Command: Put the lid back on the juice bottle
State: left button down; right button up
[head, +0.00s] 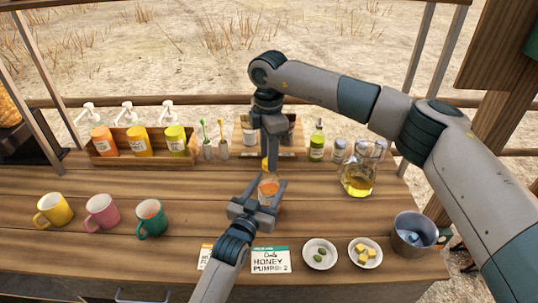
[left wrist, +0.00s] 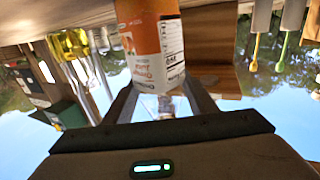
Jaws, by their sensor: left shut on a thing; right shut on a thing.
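The juice bottle (head: 268,187), with an orange and white label, stands near the middle of the counter. My left gripper (head: 266,193) is shut on it from the front. The bottle (left wrist: 152,45) also fills the upper middle of the left wrist view, between my left fingers. My right gripper (head: 271,160) points down from above and is shut on a small yellow-orange lid (head: 265,164), mostly hidden by the fingers. The lid is directly above the bottle's top; I cannot tell whether they touch.
A wooden rack (head: 145,160) of pump bottles stands at the back left. Several mugs are at the left. A glass jug (head: 357,180), two small plates (head: 319,254) and a metal pot (head: 413,233) are at the right. A honey note card (head: 270,260) lies in front.

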jog(key=m, duration=0.7)
jog(key=shift+w, duration=0.1)
jog(key=o, duration=1)
jog(key=shift+r, duration=2.25)
jog(key=shift+c, duration=0.4)
